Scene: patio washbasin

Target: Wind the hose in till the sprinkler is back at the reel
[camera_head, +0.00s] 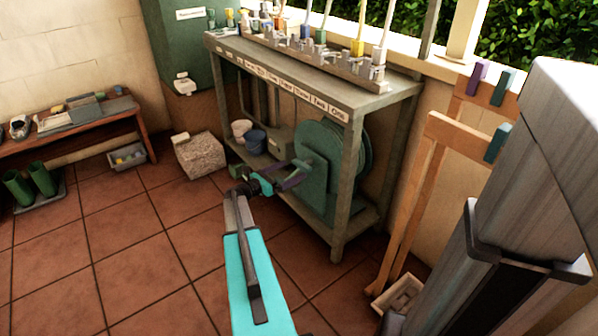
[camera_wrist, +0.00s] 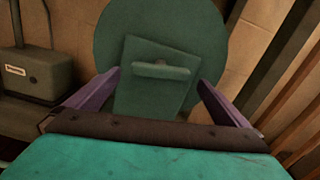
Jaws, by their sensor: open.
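The green hose reel (camera_head: 325,160) stands on the lower shelf of the grey workbench. In the wrist view its round disc (camera_wrist: 150,22) fills the top middle, with a flat crank plate (camera_wrist: 155,100) and a pale green handle bar (camera_wrist: 165,70) in front of it. My gripper (camera_head: 292,177) is in front of the reel, with purple fingers open. In the wrist view the fingers (camera_wrist: 159,77) stand to either side of the handle, apart from it. I cannot make out the hose or the sprinkler in either view.
The grey workbench (camera_head: 345,100) frames the reel with its top and legs. A wooden rack (camera_head: 415,200) stands close on the right, with a small crate (camera_head: 400,292) at its foot. A stone block (camera_head: 200,155) sits left of the bench.

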